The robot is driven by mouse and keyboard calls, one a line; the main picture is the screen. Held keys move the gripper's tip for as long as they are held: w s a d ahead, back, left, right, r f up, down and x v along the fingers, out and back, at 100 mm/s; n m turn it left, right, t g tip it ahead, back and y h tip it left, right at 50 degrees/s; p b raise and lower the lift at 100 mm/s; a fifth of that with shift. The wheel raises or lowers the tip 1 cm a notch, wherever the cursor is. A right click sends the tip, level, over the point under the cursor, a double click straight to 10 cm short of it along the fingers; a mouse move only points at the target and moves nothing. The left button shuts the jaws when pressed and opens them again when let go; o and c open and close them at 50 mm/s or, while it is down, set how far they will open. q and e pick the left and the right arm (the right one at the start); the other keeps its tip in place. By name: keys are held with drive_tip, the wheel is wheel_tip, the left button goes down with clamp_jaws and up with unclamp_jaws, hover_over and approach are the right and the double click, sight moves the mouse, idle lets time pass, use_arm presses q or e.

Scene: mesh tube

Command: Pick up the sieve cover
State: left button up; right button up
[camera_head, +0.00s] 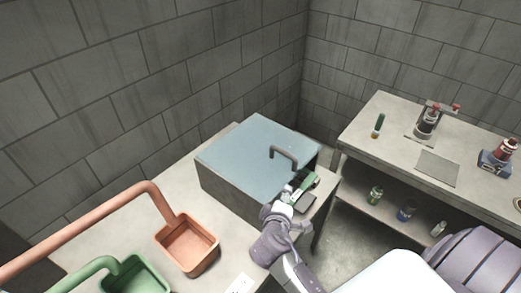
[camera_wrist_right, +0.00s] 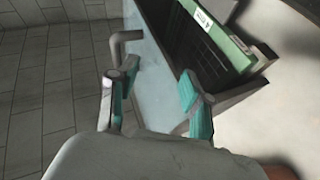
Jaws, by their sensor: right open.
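A large box with a flat blue-grey cover (camera_head: 258,140) stands against the wall on the near bench. A bent grey handle (camera_head: 284,157) rises from the cover's right side. In the right wrist view the cover (camera_wrist_right: 150,60) and its handle (camera_wrist_right: 122,42) show beyond the fingers. My right gripper (camera_head: 291,194) is at the box's right front corner, below the handle in the head view. In the right wrist view its teal-padded fingers (camera_wrist_right: 157,85) are apart, with nothing seen held between them. My left gripper is not in view.
A green object (camera_head: 306,181) sits beside the box, close to my right gripper. An orange container (camera_head: 188,245) and a green one (camera_head: 135,277), both with long pipe handles, stand at the left. A second bench (camera_head: 390,125) holds bottles and devices.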

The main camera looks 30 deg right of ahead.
sight(280, 153)
drive_tip(key=w+r+n+t, duration=0.1)
drive_tip(key=w+r, duration=0.1)
drive_tip(key=w+r+n+t+h, duration=0.1)
drive_tip(key=w+r, duration=0.1)
drive_tip(key=w, duration=0.1)
drive_tip(key=shift+r+n+h, duration=0.3)
drive_tip(key=p+x, duration=0.2)
drive_tip(key=x, duration=0.6)
drive_tip(key=shift+a+r, duration=0.1)
drive_tip(key=shift+r, duration=0.05)
drive_tip(key=shift+w+d, duration=0.3)
drive_tip(key=shift+w, duration=0.1)
drive_tip(key=p+x, duration=0.2)
drive_tip(key=x, duration=0.2)
drive_tip(key=shift+d, duration=0.15)
drive_tip(key=shift+w+d+f, duration=0.15)
drive_tip(key=shift+w+f, duration=0.05)
drive_tip(key=shift+f, duration=0.05)
drive_tip(key=shift+r, duration=0.1)
drive_tip(key=shift+c, duration=0.7)
clamp_jaws()
